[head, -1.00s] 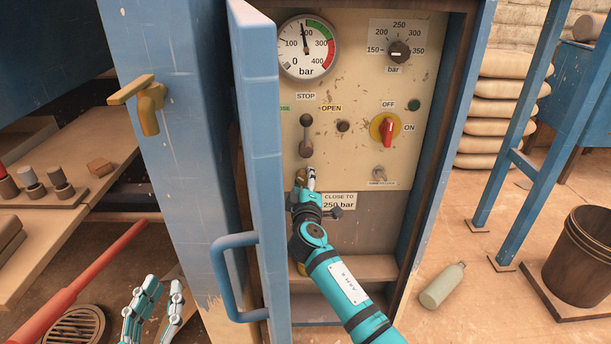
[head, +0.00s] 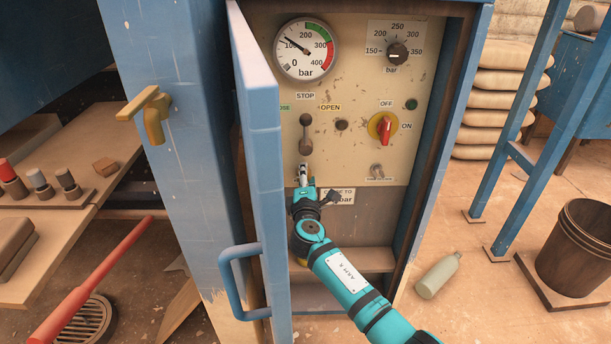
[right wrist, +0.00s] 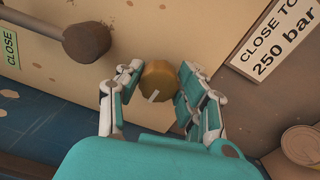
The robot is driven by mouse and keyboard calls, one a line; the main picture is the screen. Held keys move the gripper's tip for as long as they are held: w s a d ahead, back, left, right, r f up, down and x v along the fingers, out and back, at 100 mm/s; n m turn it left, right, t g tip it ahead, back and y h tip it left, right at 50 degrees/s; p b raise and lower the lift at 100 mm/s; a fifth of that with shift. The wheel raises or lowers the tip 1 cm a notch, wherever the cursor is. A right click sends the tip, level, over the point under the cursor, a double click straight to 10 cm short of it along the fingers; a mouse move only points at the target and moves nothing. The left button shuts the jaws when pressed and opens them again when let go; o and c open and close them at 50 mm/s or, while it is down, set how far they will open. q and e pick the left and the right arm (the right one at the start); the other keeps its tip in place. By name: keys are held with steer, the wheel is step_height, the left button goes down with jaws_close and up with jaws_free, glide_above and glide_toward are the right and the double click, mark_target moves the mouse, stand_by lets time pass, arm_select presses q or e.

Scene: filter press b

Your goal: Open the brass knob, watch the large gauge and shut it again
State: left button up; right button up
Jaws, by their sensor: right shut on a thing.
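The brass knob (right wrist: 159,80) shows in the right wrist view between the two fingers of my right gripper (right wrist: 160,88), which is shut on it. A pale mark on the knob's face lies slanted. In the head view my right gripper (head: 303,174) is low on the cream panel, below the lever, and covers the knob. The large gauge (head: 306,48) is at the panel's top left. Its needle points up and left, at about 100 bar. My left gripper is not in view.
The blue cabinet door (head: 258,150) stands open just left of my right arm. A grey-brown lever (head: 306,134) hangs above the knob. A red switch (head: 385,129) and a dark dial (head: 397,53) are to the right. A "CLOSE TO 250 bar" label (right wrist: 275,42) is beside the knob.

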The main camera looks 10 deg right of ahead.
steer(key=shift+f, duration=0.1)
stand_by(0.3)
steer(key=o, duration=1.1)
steer(key=shift+o, duration=0.2)
steer(key=shift+s+a, duration=0.1)
steer(key=s+a, duration=0.2)
steer(key=s, duration=0.9)
steer(key=shift+s+a, duration=0.15)
steer(key=shift+s, duration=0.15)
